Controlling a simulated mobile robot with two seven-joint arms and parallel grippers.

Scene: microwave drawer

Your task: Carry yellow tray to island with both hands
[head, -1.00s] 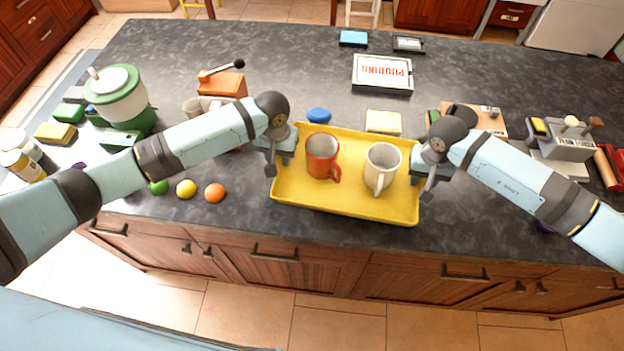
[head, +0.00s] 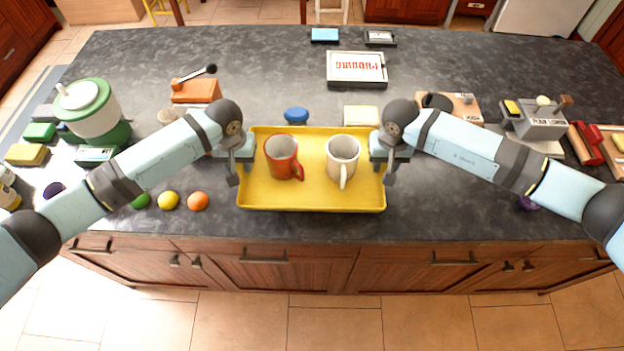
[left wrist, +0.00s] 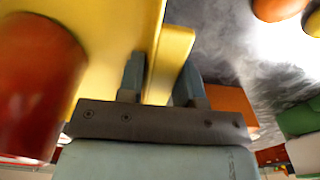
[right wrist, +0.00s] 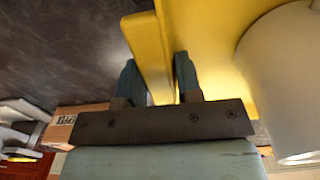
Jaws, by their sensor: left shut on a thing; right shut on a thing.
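The yellow tray (head: 312,196) is over the front part of the dark island countertop (head: 250,70). I cannot tell whether it touches the counter. A red mug (head: 281,160) stands in its left half and a white mug (head: 341,158) right of the middle. My left gripper (head: 236,170) is shut on the tray's left rim; the rim shows between its fingers in the left wrist view (left wrist: 160,80). My right gripper (head: 388,168) is shut on the right rim, also seen between the fingers in the right wrist view (right wrist: 155,75).
A grey toaster-like item (head: 538,120) stands right.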

